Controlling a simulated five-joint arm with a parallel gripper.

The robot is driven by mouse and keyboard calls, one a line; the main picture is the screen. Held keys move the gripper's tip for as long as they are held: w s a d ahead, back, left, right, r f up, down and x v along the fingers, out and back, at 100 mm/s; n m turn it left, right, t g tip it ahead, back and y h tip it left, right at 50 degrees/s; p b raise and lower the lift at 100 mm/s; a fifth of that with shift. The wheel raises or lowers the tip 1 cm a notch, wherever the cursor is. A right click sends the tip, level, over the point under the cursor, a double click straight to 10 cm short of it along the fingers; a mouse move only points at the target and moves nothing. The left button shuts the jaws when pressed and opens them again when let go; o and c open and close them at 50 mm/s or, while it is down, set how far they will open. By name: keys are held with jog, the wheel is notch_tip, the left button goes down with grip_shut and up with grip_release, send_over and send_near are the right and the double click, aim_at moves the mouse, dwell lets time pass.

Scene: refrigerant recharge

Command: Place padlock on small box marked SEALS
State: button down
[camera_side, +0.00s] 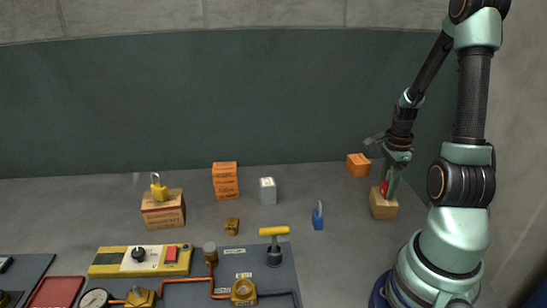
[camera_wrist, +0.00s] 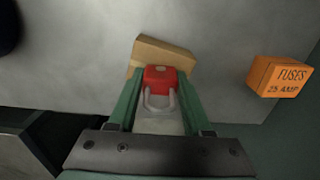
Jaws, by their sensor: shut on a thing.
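A red padlock (camera_side: 384,187) with a grey shackle is between the fingers of my gripper (camera_side: 389,184), which is shut on it. In the wrist view the padlock (camera_wrist: 160,79) shows its red body away from me and its shackle towards me, with a green finger on each side. A small brown box (camera_side: 383,206) is directly under the padlock; its top also shows in the wrist view (camera_wrist: 165,53). The padlock's lower end is at the box's top; I cannot tell whether they touch. No SEALS lettering is readable on this box.
An orange box marked FUSES (camera_wrist: 278,77) stands close by, also in the side view (camera_side: 358,165). A blue padlock (camera_side: 318,217), a white box (camera_side: 268,191), an orange carton (camera_side: 225,181) and a yellow padlock (camera_side: 159,191) on a carton (camera_side: 163,212) are further left. A piped panel lies in front.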

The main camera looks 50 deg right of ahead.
aim_at(387, 183)
jog(key=shift+c, duration=1.6)
grip_release()
notch_tip(387, 183, up, 12)
jog(key=shift+f, duration=0.1)
jog(key=w+a+r+n+t+h, duration=0.1)
jog(key=w+a+r+n+t, duration=0.3)
jog(key=w+a+n, duration=0.8)
jog(key=a+r+n, duration=0.1)
jog(key=a+n, duration=0.6)
jog(key=a+r+n+t+y, duration=0.1)
jog(key=a+r+n, duration=0.1)
jog(key=a+n, duration=0.6)
jog(key=shift+s+a+r+t, duration=0.15)
jog(key=shift+s+r+t, duration=0.15)
jog(key=shift+s, duration=0.1)
